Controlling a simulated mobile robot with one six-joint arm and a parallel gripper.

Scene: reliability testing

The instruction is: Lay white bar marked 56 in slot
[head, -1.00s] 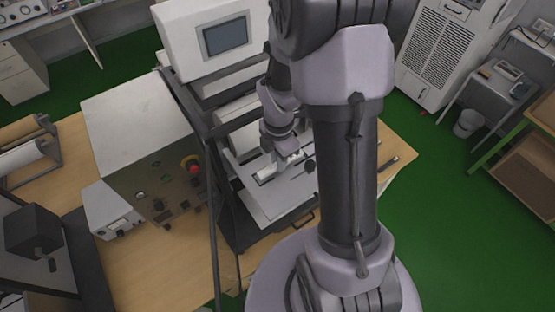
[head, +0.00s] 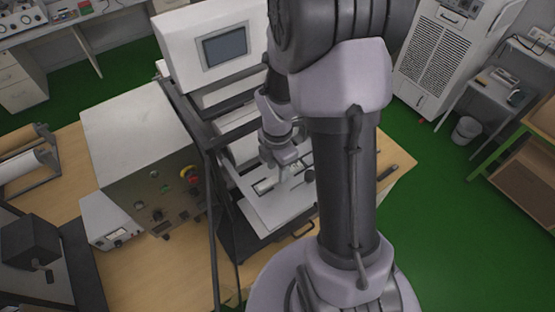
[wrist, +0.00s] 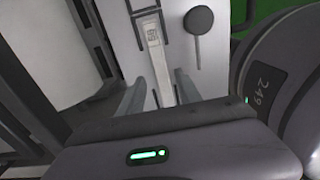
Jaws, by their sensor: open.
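My gripper (wrist: 157,88) is open, with one finger on each side of the bar and gaps showing. The bar's near end is hidden by the gripper body. In the head view, my gripper (head: 284,178) is low over the white plate (head: 285,212).
A dark round knob (wrist: 199,20) stands on the plate, right of the bar. A dark frame post (head: 209,190) and a grey control box (head: 150,150) with a red button stand left of the plate. A dark rod (head: 398,170) lies at the bench's right.

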